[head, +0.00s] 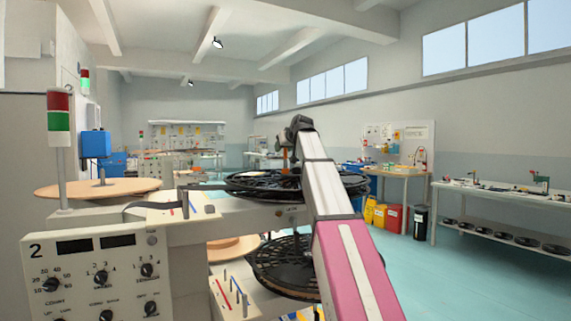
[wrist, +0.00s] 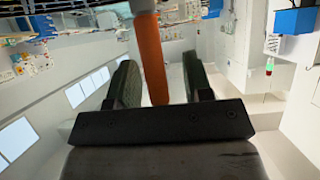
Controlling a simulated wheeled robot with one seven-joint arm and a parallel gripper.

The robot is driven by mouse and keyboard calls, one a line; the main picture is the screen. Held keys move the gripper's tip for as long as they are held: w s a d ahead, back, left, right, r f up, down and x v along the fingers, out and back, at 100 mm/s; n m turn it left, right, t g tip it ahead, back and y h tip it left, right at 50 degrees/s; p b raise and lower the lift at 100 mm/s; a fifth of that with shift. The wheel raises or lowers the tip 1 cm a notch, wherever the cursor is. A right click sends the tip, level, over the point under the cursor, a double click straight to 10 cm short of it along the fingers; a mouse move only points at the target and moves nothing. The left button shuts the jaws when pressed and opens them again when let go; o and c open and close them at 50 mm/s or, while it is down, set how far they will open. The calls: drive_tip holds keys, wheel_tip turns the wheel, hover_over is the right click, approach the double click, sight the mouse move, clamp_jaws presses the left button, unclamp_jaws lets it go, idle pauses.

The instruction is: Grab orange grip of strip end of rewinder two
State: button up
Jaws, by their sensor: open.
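The orange grip (wrist: 152,60) is a smooth upright bar in the wrist view, hanging from a grey piece at the top edge. It stands between the two dark fingers of my gripper (wrist: 160,62), with a gap on either side. My gripper is open. In the head view my gripper (head: 298,127) is at the far end of my arm, above the black reel (head: 262,183), and a small bit of orange (head: 285,156) shows just below it. Rewinder two (head: 95,262) is the white panel with a "2" at the left. My arm hides part of the reel.
A wooden disc (head: 95,187) and a red-green signal lamp (head: 58,118) stand at the left. A lower black reel (head: 285,268) sits under the upper one. A workbench (head: 400,172) and a shelf with reels (head: 500,195) line the right wall.

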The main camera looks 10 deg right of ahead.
clamp_jaws()
drive_tip(key=shift+r, duration=0.2)
